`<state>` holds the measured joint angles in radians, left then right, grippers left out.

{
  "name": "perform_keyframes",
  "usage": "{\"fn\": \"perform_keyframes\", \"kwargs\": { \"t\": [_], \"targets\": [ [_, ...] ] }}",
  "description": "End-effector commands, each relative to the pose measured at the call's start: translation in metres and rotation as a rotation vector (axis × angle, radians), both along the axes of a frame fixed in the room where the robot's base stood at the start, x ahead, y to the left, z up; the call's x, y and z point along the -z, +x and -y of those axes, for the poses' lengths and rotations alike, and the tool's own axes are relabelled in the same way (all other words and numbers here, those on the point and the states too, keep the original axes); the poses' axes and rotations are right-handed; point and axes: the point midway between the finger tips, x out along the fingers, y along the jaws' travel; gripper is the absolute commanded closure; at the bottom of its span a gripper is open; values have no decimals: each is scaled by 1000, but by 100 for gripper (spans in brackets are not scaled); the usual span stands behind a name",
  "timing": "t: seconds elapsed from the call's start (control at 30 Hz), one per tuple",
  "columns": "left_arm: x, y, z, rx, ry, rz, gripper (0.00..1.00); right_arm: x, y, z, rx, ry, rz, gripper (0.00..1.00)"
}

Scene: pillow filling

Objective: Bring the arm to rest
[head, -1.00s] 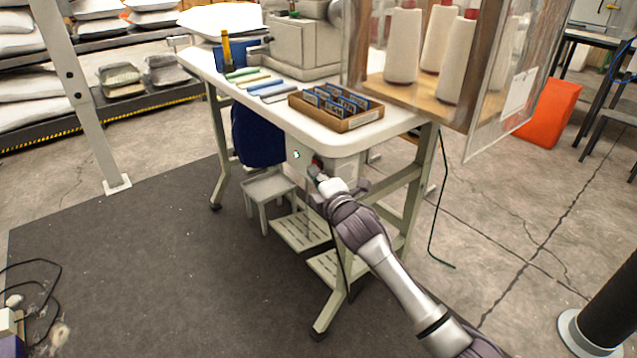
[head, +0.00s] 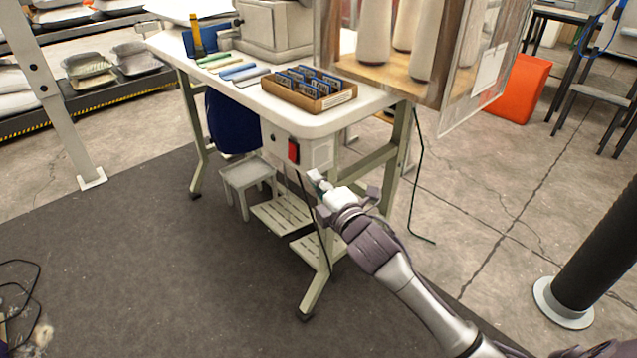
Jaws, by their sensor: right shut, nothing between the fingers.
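My right arm comes in from the lower right. Its gripper (head: 318,183) is shut and empty, in front of the sewing table (head: 352,108) and below its top. A red switch (head: 293,151) on a pale box under the tabletop shows just above and left of the gripper, with a gap between them in the picture. My left gripper is not in view.
A wooden tray (head: 333,103) of blue-edged cards sits on the table's near corner. A grey stool (head: 247,178) is under the table. A black post (head: 598,262) stands at right.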

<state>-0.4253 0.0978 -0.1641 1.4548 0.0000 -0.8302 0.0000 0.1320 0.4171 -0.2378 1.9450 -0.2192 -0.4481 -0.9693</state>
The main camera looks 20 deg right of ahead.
Motion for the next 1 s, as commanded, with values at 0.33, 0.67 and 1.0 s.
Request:
{"fn": "perform_keyframes", "kwargs": {
  "t": [0.33, 0.67, 1.0],
  "targets": [
    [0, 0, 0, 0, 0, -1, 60, -1, -13, 1, 0, 0, 2, 100],
    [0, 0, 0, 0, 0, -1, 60, 0, -13, 1, 0, 3, -1, 100],
    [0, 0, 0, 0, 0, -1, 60, 161, -46, 14, 146, 351, -383, 100]
  ]
}}
